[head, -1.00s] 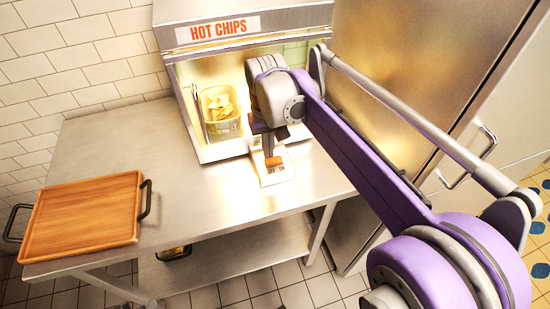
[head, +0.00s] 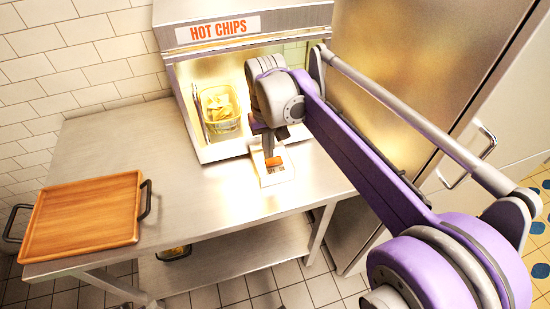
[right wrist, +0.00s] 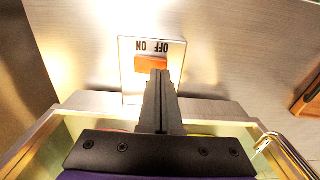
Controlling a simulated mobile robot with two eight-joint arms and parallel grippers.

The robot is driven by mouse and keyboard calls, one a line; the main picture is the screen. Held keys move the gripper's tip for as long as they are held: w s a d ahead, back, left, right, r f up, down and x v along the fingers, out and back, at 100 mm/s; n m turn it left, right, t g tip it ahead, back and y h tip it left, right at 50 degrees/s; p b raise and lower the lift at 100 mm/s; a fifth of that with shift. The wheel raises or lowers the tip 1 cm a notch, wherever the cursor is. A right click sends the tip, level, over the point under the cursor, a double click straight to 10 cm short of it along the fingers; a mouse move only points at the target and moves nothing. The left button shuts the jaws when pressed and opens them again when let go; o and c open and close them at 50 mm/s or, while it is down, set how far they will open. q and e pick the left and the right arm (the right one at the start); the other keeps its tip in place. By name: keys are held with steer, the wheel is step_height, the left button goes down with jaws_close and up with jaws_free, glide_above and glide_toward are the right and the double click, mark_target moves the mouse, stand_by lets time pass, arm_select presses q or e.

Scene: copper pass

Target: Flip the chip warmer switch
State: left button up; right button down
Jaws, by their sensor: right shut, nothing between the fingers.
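The chip warmer (head: 186,84) stands at the back of the steel table, with a "HOT CHIPS" sign on its top. Its white switch plate (head: 283,177) lies on the table in front of it, with an orange rocker (head: 273,161). The right wrist view shows the plate (right wrist: 128,83) and rocker (right wrist: 150,63) with upside-down "ON" at left and "OFF" at right. My right gripper (head: 268,153) is shut and empty. Its fingertips (right wrist: 159,74) overlap the rocker's near edge, toward the OFF side. I cannot tell whether they touch or which way the rocker is tilted. My left gripper is not in view.
A wire basket of chips (head: 221,124) sits inside the lit warmer. A wooden tray (head: 84,215) with dark handles lies at the table's left end. The table's middle (head: 180,205) is clear. A tall steel cabinet (head: 400,60) stands at the right.

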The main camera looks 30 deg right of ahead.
mark_target(269, 161)
steer(key=shift+f+b, duration=0.55)
steer(key=shift+f, duration=0.4)
stand_by(0.8)
steer(key=shift+r+p, duration=2.6)
steer(key=shift+r, duration=1)
steer(key=shift+f, duration=0.1)
steer(key=s+a+f+n+t, duration=0.1)
steer(key=s+a+f+t, duration=0.1)
steer(key=s+f, duration=0.3)
steer(key=s+a+f+n+t, duration=0.1)
steer(key=s+a+f+t, duration=0.2)
steer(key=s+f, duration=0.3)
steer(key=s+a, duration=0.1)
steer(key=s, duration=0.3)
steer(key=shift+s+a+f+n, duration=0.15)
steer(key=shift+s+a+n, duration=0.15)
steer(key=shift+a, duration=0.1)
